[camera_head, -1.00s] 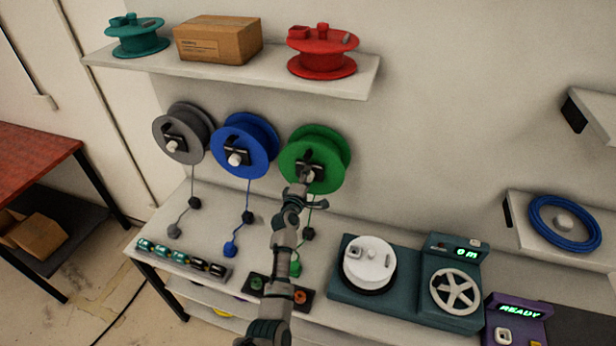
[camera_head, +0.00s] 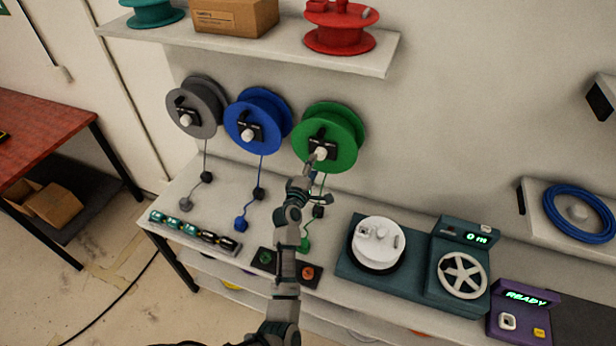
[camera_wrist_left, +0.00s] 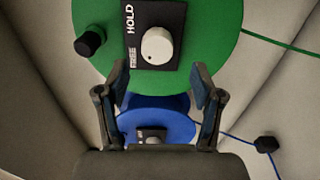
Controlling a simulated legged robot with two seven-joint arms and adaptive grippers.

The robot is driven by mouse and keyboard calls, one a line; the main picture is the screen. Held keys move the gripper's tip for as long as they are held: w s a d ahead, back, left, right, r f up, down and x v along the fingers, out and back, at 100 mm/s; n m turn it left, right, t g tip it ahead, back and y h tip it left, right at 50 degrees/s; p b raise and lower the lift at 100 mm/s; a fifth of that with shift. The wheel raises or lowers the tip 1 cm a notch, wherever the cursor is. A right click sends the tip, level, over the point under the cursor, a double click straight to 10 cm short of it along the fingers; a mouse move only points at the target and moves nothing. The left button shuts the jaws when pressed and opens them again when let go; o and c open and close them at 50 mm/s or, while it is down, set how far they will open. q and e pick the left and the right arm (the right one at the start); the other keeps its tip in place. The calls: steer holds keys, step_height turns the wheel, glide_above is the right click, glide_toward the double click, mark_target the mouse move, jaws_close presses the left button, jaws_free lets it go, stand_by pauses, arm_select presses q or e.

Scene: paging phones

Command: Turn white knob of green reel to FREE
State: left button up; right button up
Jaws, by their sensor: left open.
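The green reel (camera_head: 330,122) hangs on the wall, rightmost of the hanging reels. Its white knob (camera_head: 320,153) sits on a black plate just beyond my left gripper (camera_head: 314,174). In the left wrist view the white knob (camera_wrist_left: 157,45) is beside the printed words HOLD (camera_wrist_left: 129,18) and FREE (camera_wrist_left: 133,58). A small dark mark shows on its lower edge; I cannot tell which word it points to. My left gripper (camera_wrist_left: 156,88) is open and empty, its fingers spread below the knob and apart from it. My right gripper is not in view.
The blue reel (camera_head: 263,106) and grey reel (camera_head: 207,94) hang left of the green one. A shelf (camera_head: 250,45) juts out above. A teal winding machine (camera_head: 448,231) stands on the bench at right. A black crank handle (camera_wrist_left: 89,42) sticks out beside the knob.

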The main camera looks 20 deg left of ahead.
arm_select(q)
steer(key=s, duration=0.5)
steer(key=shift+s+a, duration=0.1)
